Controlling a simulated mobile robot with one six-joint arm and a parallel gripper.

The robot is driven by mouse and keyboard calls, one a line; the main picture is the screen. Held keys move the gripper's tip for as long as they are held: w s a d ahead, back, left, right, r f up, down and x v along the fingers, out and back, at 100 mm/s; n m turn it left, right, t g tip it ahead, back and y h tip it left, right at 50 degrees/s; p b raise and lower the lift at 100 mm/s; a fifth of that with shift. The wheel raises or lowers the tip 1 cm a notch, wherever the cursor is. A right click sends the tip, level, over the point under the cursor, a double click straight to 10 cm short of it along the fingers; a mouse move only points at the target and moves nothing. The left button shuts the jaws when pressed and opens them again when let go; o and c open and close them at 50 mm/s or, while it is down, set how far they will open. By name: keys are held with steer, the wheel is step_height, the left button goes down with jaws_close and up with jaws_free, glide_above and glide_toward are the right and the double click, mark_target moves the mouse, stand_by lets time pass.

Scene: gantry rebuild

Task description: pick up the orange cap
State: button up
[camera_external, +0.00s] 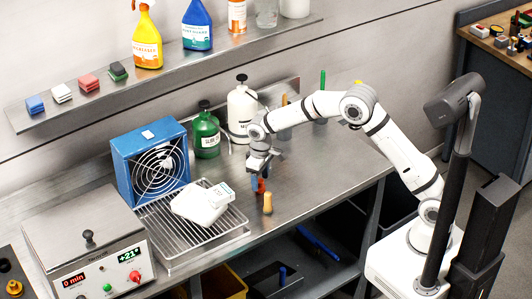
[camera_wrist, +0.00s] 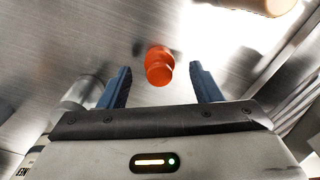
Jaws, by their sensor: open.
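The orange cap (camera_wrist: 159,66) stands on the steel bench in the wrist view, with a narrower part and a wider round part. My gripper (camera_wrist: 160,70) is open, with one blue finger on each side of the cap and a visible gap on both sides. The cap lies near the level of the fingertips in that picture; I cannot tell the height between them. In the external view my gripper (camera_external: 259,181) points down over the bench, and the cap (camera_external: 261,187) shows as a small red-orange patch partly hidden by the fingers.
A tan peg (camera_external: 267,203) stands close in front of my gripper. A wire rack (camera_external: 163,240) with a white container (camera_external: 196,208) is at the left. Green (camera_external: 206,137) and white (camera_external: 240,112) bottles stand behind. The bench to the right is clear.

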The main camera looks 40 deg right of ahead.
mark_target(260, 186)
steer(key=shift+f, duration=1.35)
steer(key=shift+c, duration=0.5)
steer(key=c, duration=1)
steer(key=shift+o, duration=0.2)
steer(key=shift+r, duration=0.1)
